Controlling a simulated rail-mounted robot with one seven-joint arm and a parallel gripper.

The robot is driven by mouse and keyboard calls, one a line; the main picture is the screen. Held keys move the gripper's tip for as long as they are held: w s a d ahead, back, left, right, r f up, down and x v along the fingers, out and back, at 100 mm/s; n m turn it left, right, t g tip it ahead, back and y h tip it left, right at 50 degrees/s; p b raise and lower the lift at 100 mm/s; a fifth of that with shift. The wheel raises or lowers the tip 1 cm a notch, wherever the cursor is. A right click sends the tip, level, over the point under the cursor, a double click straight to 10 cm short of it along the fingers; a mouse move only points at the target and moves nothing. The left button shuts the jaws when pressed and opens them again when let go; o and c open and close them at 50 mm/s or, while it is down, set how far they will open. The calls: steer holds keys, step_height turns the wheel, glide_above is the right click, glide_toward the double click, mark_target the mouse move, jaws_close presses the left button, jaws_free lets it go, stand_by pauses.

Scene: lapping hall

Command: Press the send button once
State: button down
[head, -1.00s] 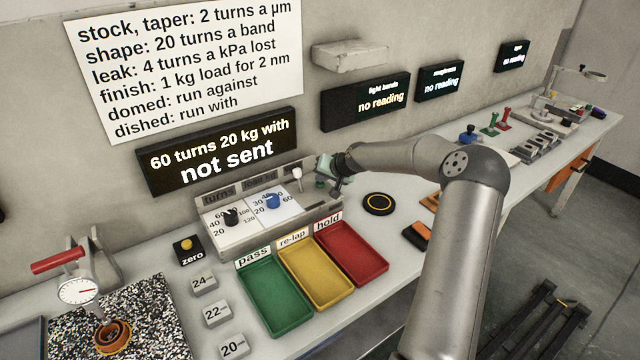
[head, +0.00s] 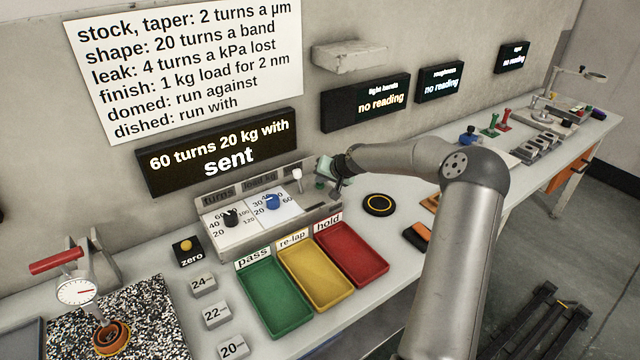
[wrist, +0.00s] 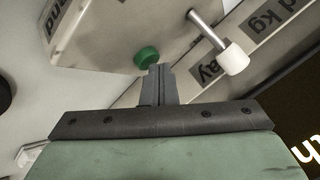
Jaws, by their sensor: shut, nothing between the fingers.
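The green send button (wrist: 146,57) sits on the face of the control box (head: 215,240). My gripper (wrist: 160,70) is shut and empty, its fingertips right at the button's edge in the wrist view. I cannot tell whether they still touch it. The display (head: 220,150) above the box reads "60 turns 20 kg with sent".
A white-tipped lever (wrist: 236,60) stands close beside my fingers. The box carries a black knob (head: 231,216) and a blue knob (head: 272,201). Green (head: 243,268), yellow (head: 286,250) and red (head: 325,236) trays lie in front. A round black pad (head: 379,204) lies to the right.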

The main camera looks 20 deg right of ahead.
mark_target(322, 186)
steer(key=shift+r, duration=0.7)
steer(key=shift+r+p, duration=1.3)
steer(key=shift+r, duration=1.25)
steer(key=s+a+r+n+g+h, duration=0.15)
steer(key=s+a+n+g, duration=0.35)
steer(key=s+a, duration=1.1)
steer(key=s+a+r+g, duration=0.1)
steer(key=s+a, duration=0.2)
steer(key=s, duration=1.2)
steer(key=s+a+r+n+g, duration=0.1)
steer(key=s+a+r+g, duration=0.1)
steer(key=s, duration=1.3)
steer(key=shift+a+h, duration=0.45)
